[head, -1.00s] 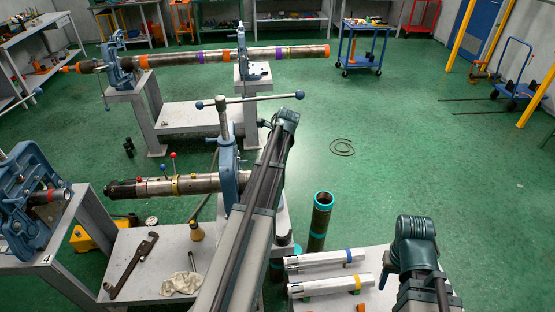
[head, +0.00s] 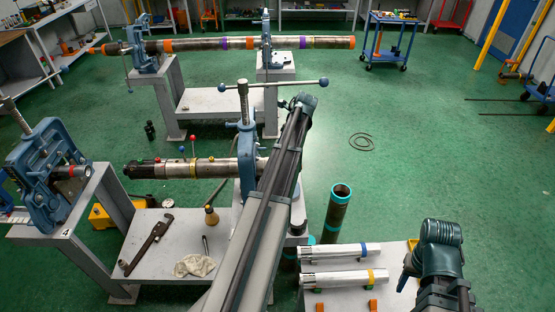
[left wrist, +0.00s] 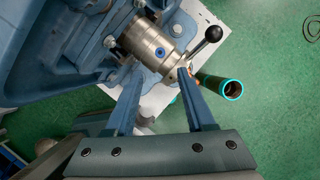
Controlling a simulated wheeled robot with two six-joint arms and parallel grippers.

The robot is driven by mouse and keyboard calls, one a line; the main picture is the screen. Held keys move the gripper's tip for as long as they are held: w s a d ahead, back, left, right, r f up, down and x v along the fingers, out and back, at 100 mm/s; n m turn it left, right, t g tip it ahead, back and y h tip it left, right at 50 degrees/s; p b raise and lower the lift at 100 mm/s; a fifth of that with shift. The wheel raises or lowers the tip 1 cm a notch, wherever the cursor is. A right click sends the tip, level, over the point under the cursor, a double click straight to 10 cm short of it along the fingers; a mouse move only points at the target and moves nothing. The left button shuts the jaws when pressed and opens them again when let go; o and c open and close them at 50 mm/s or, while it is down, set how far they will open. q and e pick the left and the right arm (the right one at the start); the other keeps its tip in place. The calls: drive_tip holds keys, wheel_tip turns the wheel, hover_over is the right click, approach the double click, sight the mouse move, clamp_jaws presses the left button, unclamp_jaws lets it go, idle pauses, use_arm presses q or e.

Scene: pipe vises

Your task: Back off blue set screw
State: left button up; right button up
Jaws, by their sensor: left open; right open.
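The blue set screw (left wrist: 161,52) shows in the left wrist view as a small blue disc with a dark centre, set in the side of a shiny metal collar (left wrist: 142,38). My left gripper (left wrist: 160,76) is open, its two fingers apart and pointing toward the collar just below the screw. Nothing is between the fingertips. In the head view my left arm hides that end of the pipe (head: 215,167) in the blue vise (head: 246,150), and the screw cannot be made out. My right gripper (head: 408,270) is open and empty at the lower right, partly hidden by its own wrist.
A black-knobbed lever (left wrist: 210,35) sticks out close right of the screw. An upright pipe with teal ends (head: 337,213) stands beside the bench. A pipe wrench (head: 148,242) and rag (head: 194,265) lie at left.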

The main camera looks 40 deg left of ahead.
use_arm(q)
drive_tip(key=b+x, duration=0.8)
drive_tip(key=x, duration=0.2)
drive_tip(key=shift+w, duration=0.1)
clamp_jaws()
